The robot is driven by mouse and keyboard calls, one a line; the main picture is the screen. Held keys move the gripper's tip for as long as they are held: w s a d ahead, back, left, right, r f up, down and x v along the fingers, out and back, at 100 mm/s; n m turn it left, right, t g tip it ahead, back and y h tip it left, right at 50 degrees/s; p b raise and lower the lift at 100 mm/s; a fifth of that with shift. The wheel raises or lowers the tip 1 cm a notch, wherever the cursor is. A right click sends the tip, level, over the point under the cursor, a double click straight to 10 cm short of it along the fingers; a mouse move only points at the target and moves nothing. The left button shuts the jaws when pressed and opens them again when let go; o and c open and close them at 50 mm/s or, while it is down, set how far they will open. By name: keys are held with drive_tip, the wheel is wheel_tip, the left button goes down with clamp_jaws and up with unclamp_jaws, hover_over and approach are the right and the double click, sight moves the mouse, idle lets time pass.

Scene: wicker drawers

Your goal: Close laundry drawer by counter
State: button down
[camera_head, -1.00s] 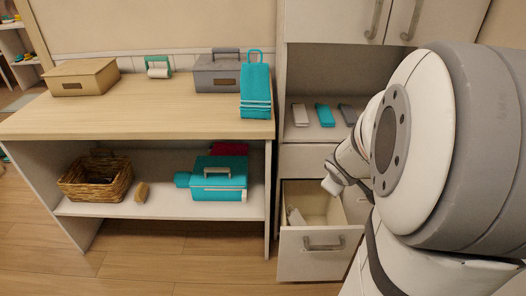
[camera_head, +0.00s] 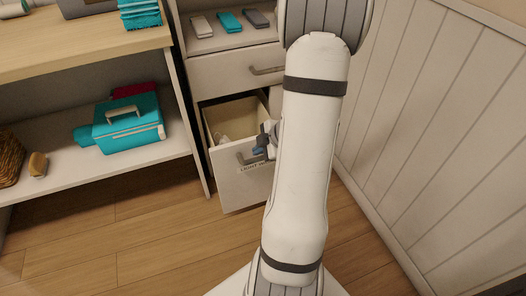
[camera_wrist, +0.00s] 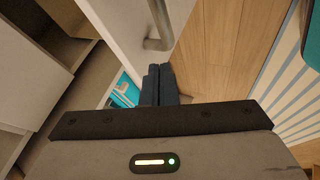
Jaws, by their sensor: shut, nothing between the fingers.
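The white laundry drawer (camera_head: 240,186) stands open below the closed upper drawer of the cabinet, with something pale inside and a metal handle (camera_head: 245,158) on its front. My gripper (camera_head: 259,150) is at the drawer front, close to the handle, partly hidden by my arm. In the wrist view a white panel with a handle (camera_wrist: 160,25) lies just beyond my gripper (camera_wrist: 160,70). The dark fingers are shut together with nothing between them. I cannot tell whether they touch the drawer.
The counter (camera_head: 90,45) is at the left, with a teal toolbox (camera_head: 128,127) on its lower shelf. A closed upper drawer (camera_head: 235,70) is above the open one. A panelled wall (camera_head: 430,120) stands at the right. Wooden floor (camera_head: 120,235) is clear in front.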

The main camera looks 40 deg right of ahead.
sight(242, 149)
drive_tip(key=w+f+b, duration=0.1)
drive_tip(key=w, duration=0.1)
drive_tip(key=w+f+b, duration=0.1)
drive_tip(key=w+f, duration=0.1)
drive_tip(key=shift+w+a+f, duration=0.1)
drive_tip(key=shift+w, duration=0.15)
drive_tip(key=shift+w+d, duration=0.2)
drive_tip(key=shift+w, duration=0.55)
